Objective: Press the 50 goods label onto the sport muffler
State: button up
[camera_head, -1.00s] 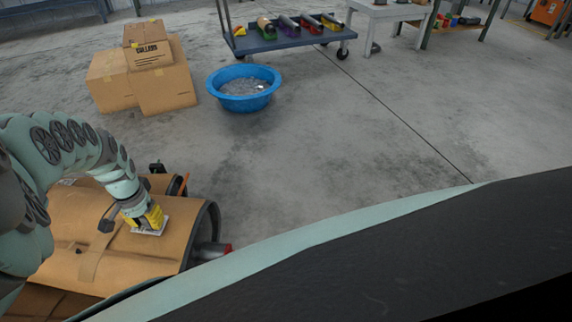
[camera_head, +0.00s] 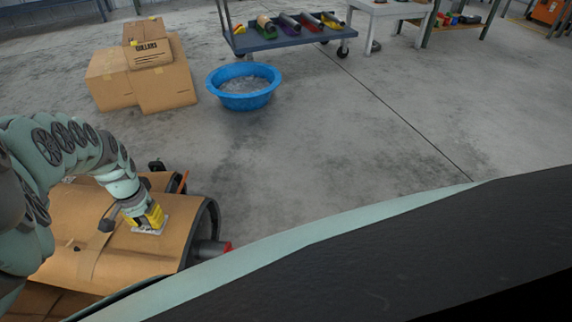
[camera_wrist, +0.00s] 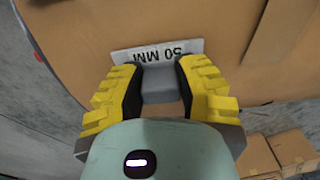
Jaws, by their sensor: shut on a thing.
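In the wrist view the label (camera_wrist: 160,51) shows upside down past my fingertips, against the brown surface. My gripper (camera_wrist: 160,72) has yellow fingers shut on the grey block. In the head view my gripper (camera_head: 149,222) points down at the top of a large brown-wrapped cylinder, which I take for the sport muffler (camera_head: 120,255). The label's pale edge (camera_head: 139,232) shows under the fingers. It is at or very near the surface; I cannot tell whether it touches.
A grey pipe with a red tip (camera_head: 212,248) sticks out at the cylinder's dark-rimmed end. Cardboard boxes (camera_head: 165,88), a blue tub (camera_head: 243,101) and a cart (camera_head: 270,42) with coloured mufflers stand behind. The floor between is clear.

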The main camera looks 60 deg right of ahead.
jog(key=shift+r, duration=0.1)
jog(key=shift+r+p, duration=3.35)
jog(key=shift+r, duration=0.2)
